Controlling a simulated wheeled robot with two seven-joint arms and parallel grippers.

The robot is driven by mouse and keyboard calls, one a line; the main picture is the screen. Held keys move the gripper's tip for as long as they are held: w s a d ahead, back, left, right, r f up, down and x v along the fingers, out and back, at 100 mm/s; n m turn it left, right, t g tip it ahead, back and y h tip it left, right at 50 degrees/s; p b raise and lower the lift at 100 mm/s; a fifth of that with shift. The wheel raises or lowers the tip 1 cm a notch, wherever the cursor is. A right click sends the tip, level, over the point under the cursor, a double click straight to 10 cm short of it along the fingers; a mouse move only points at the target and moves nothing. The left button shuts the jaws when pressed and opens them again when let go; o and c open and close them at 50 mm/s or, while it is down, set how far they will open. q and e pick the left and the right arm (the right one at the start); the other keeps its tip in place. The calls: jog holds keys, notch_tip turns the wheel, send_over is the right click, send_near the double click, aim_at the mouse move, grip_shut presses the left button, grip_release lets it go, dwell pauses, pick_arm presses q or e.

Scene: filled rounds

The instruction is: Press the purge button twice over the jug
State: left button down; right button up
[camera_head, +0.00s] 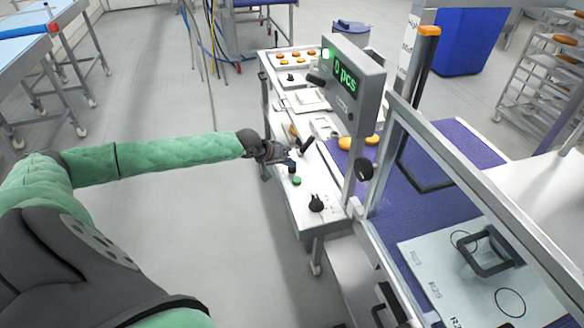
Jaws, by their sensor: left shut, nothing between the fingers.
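My left gripper (289,163) reaches in from the left over the white bench (307,218), shut and empty. A small green button (296,180) sits on the bench top just below its fingertips in the picture; I cannot tell whether they touch it. No label on the button can be read, so I cannot tell if it is the purge button. A black knob (316,203) stands nearer to me on the same bench. I cannot make out a jug. My right gripper is not in view.
A grey display box (352,85) reading "0 pcs" with a lit green lamp stands on a post right of the gripper. A metal-framed guard (470,185) and purple belt (463,141) lie to the right. Buns (358,141) sit behind the post.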

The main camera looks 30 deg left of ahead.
aim_at(289, 169)
pick_arm(q)
jog(key=shift+f, duration=0.2)
dwell(0.3)
jog(key=shift+r+p, duration=0.95)
jog(key=shift+r+p, duration=2.15)
jog(key=shift+r, duration=0.4)
